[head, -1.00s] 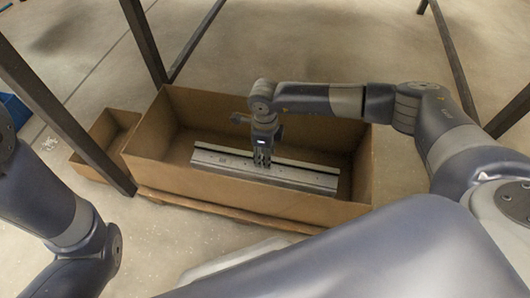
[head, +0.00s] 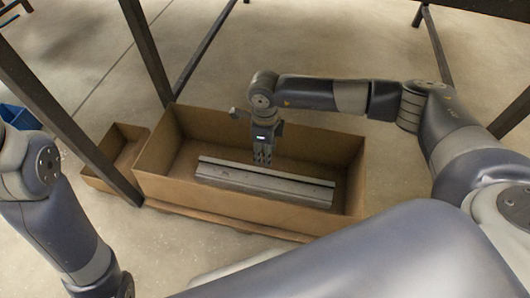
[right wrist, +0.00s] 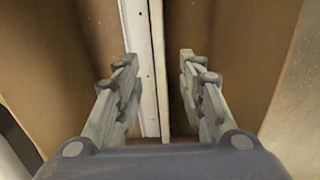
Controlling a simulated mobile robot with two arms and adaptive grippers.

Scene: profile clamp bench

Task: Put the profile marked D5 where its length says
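A long silvery-grey metal profile (head: 290,190) lies lengthwise on the floor of a cardboard box (head: 330,145). A raised strip runs along its far side; I cannot tell whether this is part of it or a second piece. No D5 mark is readable. My right gripper (head: 263,161) points down into the box, over the profile's far edge near mid-length. In the right wrist view the right gripper (right wrist: 160,62) has its fingers apart, with the pale profile (right wrist: 140,75) running below, nearer the left finger. My left arm shows at the left, but its gripper is out of view.
A smaller cardboard box (head: 127,150) stands left of the large one. A dark frame leg (head: 75,115) slants down between them and my left arm. A blue bin (head: 18,117) is at the left edge. Concrete floor beyond the boxes is mostly clear.

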